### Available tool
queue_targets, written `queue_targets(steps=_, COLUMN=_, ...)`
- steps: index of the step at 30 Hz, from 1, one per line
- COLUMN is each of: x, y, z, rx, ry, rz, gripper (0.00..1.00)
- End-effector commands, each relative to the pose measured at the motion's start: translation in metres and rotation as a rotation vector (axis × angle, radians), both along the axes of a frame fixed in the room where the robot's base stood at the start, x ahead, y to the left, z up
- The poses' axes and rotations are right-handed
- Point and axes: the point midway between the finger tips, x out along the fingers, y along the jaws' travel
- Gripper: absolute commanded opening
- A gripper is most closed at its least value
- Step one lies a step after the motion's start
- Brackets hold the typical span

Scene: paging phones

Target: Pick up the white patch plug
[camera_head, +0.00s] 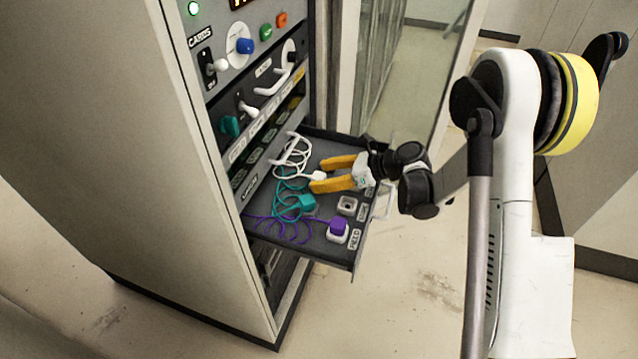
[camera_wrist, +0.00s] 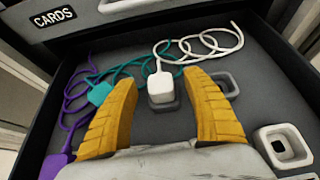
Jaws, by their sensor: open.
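The white patch plug (camera_wrist: 161,86) stands in the open drawer, with its coiled white cord running behind it; the cord (camera_head: 293,154) also shows in the head view. In the wrist view the plug lies ahead of and between the two yellow fingertips, apart from both. It seems to stand on or in a dark square base, which is partly hidden below it. In the head view the plug (camera_head: 318,176) is a small white shape close to the fingers. My gripper (camera_wrist: 164,85) is open and empty, reaching over the drawer from the right in the head view (camera_head: 316,175).
A teal plug (camera_head: 305,202) and purple plug (camera_head: 338,225) with cords lie in the drawer (camera_head: 285,240). An empty socket (camera_head: 347,205) is near its front edge.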

Motion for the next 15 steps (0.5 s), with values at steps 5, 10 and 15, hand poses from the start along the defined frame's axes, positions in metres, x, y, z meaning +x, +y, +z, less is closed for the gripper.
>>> queue_targets(steps=5, x=-0.0001, y=-0.0002, z=0.0006, rx=0.0, ry=0.0, rz=0.0, gripper=0.19)
queue_targets(steps=10, x=-0.0001, y=-0.0003, z=0.0005, rx=0.0, ry=0.0, rz=0.0, gripper=0.0)
queue_targets(steps=15, x=-0.0001, y=-0.0003, z=0.0004, rx=0.0, ry=0.0, rz=0.0, gripper=0.0)
